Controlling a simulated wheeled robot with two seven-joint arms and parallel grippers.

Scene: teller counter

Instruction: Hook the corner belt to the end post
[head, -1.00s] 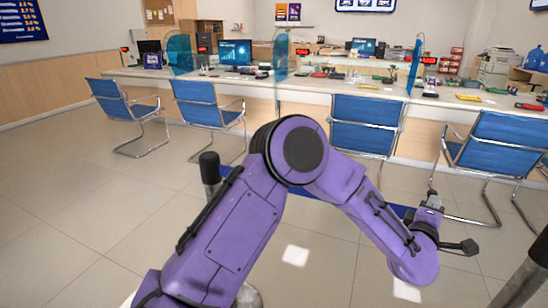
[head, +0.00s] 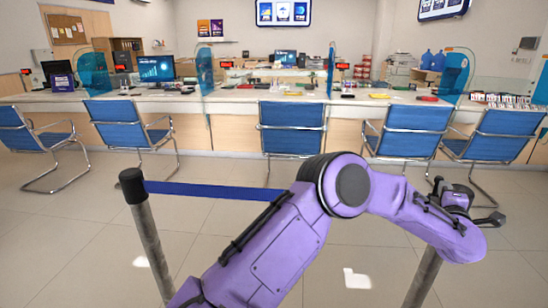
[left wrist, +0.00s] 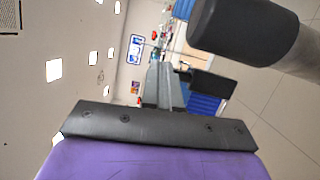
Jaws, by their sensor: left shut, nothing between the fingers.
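A grey post with a black top (head: 132,185) stands at the left in the head view. A blue belt (head: 215,191) runs from its top to the right, until my purple left arm hides it. The belt's far end is not visible. Another grey post (head: 424,278) stands at the lower right, its top hidden behind my arm. My left gripper (head: 458,194) is above that post in the picture, shut and empty. In the left wrist view, a black-topped post (left wrist: 245,30) is close beside the gripper (left wrist: 168,82). My right gripper is not in view.
Several blue chairs (head: 291,128) stand in a row before the long teller counter (head: 230,97). Glass dividers (head: 205,70) and monitors stand on the counter. Tiled floor (head: 60,235) is clear at the left front.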

